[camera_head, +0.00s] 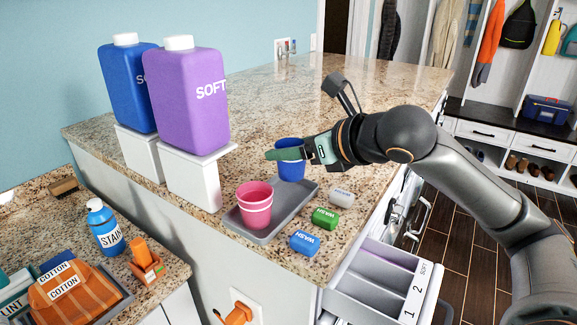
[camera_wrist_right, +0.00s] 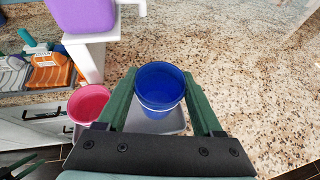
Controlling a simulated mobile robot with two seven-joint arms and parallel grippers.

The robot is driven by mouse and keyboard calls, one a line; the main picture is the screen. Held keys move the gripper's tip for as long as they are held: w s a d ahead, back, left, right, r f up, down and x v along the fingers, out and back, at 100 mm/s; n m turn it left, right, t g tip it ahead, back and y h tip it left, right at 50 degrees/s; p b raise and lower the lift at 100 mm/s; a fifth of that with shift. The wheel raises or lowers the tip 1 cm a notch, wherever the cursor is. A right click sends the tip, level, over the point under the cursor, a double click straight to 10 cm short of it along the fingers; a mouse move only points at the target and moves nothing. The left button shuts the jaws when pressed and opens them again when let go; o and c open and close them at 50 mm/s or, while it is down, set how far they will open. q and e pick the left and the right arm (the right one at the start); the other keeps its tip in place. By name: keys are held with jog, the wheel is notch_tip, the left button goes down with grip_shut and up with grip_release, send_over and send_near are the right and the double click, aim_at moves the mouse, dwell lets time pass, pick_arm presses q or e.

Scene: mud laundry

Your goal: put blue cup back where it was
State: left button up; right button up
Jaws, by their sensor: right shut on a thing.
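The blue cup (camera_head: 291,170) is upright at the far end of the grey tray (camera_head: 300,207) on the granite counter. My right gripper (camera_head: 288,153) is shut on it near its rim. In the right wrist view the blue cup (camera_wrist_right: 158,88) sits between the two green fingers (camera_wrist_right: 160,92). I cannot tell whether its base touches the tray. Pink cups (camera_head: 254,212), stacked, stand at the near end of the tray, apart from the blue cup.
White (camera_head: 341,197), green (camera_head: 325,218) and blue (camera_head: 304,242) small blocks lie right of the tray. A purple jug (camera_head: 188,105) and a blue jug (camera_head: 125,90) stand on white stands to the left. A divided drawer (camera_head: 375,275) is open below. The counter behind is clear.

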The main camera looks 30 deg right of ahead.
aim_at(288, 167)
jog(key=shift+w+f, duration=0.2)
jog(key=shift+f, duration=0.1)
jog(key=shift+w+f+b, duration=0.15)
jog(key=shift+f+b, duration=0.1)
jog(key=shift+f, duration=0.7)
jog(key=shift+w+f+b, duration=0.15)
jog(key=shift+f+b, duration=0.1)
jog(key=shift+f, duration=0.65)
jog(key=shift+f, duration=0.2)
jog(key=o, duration=1.4)
jog(key=shift+o, duration=0.2)
jog(key=shift+r, duration=0.2)
